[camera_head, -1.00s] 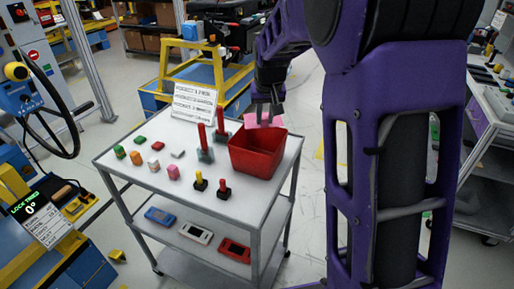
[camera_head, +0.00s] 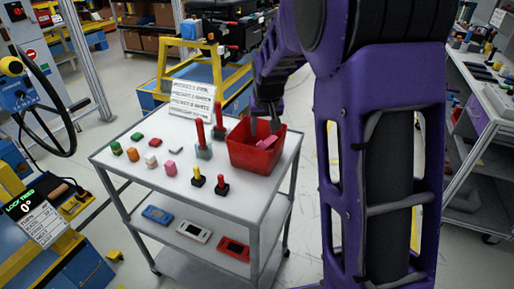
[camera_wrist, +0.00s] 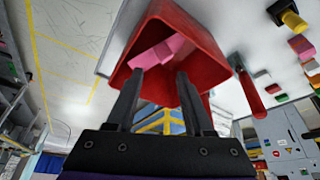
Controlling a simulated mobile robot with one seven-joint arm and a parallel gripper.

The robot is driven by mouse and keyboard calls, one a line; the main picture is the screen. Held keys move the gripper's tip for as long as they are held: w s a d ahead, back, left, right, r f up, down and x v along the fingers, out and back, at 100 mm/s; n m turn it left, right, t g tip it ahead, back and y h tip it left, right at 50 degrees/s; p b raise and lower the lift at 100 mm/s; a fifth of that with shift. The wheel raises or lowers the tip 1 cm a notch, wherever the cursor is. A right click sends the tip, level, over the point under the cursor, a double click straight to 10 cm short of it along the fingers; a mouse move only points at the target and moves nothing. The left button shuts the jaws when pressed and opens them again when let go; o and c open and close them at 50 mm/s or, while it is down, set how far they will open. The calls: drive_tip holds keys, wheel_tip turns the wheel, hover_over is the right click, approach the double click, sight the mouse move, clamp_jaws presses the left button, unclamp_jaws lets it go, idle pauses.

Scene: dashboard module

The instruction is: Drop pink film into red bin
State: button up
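The red bin (camera_head: 256,157) stands on the right back part of the cart's top. The pink film (camera_head: 267,143) is inside the bin. In the wrist view the film (camera_wrist: 158,50) lies in the red bin (camera_wrist: 205,45), beyond my fingertips and apart from them. My gripper (camera_head: 264,127) points down into the bin's opening. In the wrist view my gripper (camera_wrist: 159,76) has its two fingers spread, with nothing between them.
The cart top (camera_head: 135,192) holds several small coloured blocks, a red-handled tool (camera_head: 202,140) left of the bin, and yellow (camera_head: 197,177) and red (camera_head: 222,186) knobs in front. A printed sign (camera_head: 191,100) stands at the back. Coloured devices lie on the lower shelf.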

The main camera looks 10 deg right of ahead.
drive_tip(key=shift+o, duration=0.2)
drive_tip(key=shift+r, duration=0.1)
drive_tip(key=p+v, duration=0.1)
drive_tip(key=v, duration=1.6)
drive_tip(key=shift+d+r, duration=0.1)
drive_tip(key=shift+r, duration=0.05)
